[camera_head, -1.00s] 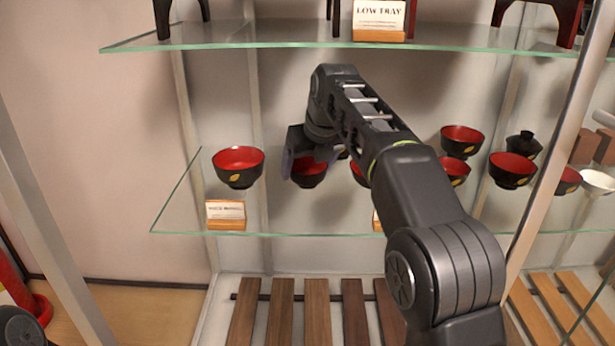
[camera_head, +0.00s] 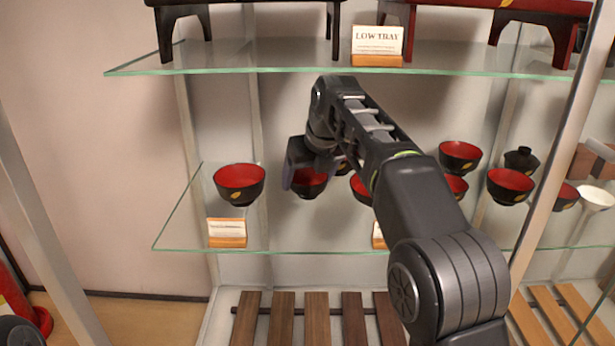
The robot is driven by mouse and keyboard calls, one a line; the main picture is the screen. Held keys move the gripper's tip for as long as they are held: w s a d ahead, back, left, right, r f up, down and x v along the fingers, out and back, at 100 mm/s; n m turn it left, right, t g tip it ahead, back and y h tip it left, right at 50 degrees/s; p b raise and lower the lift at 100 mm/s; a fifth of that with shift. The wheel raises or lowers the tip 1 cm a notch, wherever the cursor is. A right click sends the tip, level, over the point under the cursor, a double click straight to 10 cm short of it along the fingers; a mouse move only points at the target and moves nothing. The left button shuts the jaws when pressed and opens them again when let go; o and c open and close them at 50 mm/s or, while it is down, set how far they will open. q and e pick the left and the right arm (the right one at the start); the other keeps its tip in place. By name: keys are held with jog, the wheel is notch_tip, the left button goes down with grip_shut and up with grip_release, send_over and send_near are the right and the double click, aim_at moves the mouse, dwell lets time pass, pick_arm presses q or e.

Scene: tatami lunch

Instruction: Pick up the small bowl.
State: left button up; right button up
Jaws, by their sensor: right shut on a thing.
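The small bowl (camera_head: 309,185), dark outside and red inside, is at the middle glass shelf, right of a larger bowl of the same kind. My right gripper (camera_head: 300,172) is shut on it, with a finger at the bowl's left side. My gripper and wrist hide part of its rim. Whether the bowl touches the shelf, I cannot tell. The larger red and black bowl (camera_head: 239,184) stands upright at the shelf's left end. My left gripper is not in view.
More bowls (camera_head: 511,185) stand on the shelf to the right, partly behind my arm. A white bowl (camera_head: 596,197) is at far right. Small label cards (camera_head: 226,232) stand along the front edge. An upper glass shelf (camera_head: 240,57) with low trays is above; a metal post (camera_head: 556,130) is at right.

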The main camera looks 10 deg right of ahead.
jog(key=s+b, duration=0.1)
jog(key=s+f+b, duration=0.1)
jog(key=s+b, duration=0.2)
jog(key=b, duration=0.1)
jog(key=shift+s+d+f, duration=0.15)
jog(key=shift+s+d, duration=0.1)
jog(key=shift+s, duration=0.1)
jog(key=s, duration=0.3)
jog(key=s+d, duration=0.1)
jog(key=s, duration=0.3)
jog(key=s+r, duration=0.1)
jog(key=s, duration=0.2)
jog(key=shift+s+d, duration=0.35)
jog(key=shift+s, duration=0.75)
jog(key=s+d, duration=0.2)
jog(key=s, duration=1.2)
jog(key=shift+s+d, duration=0.15)
jog(key=shift+s, duration=0.1)
jog(key=shift+w, duration=0.1)
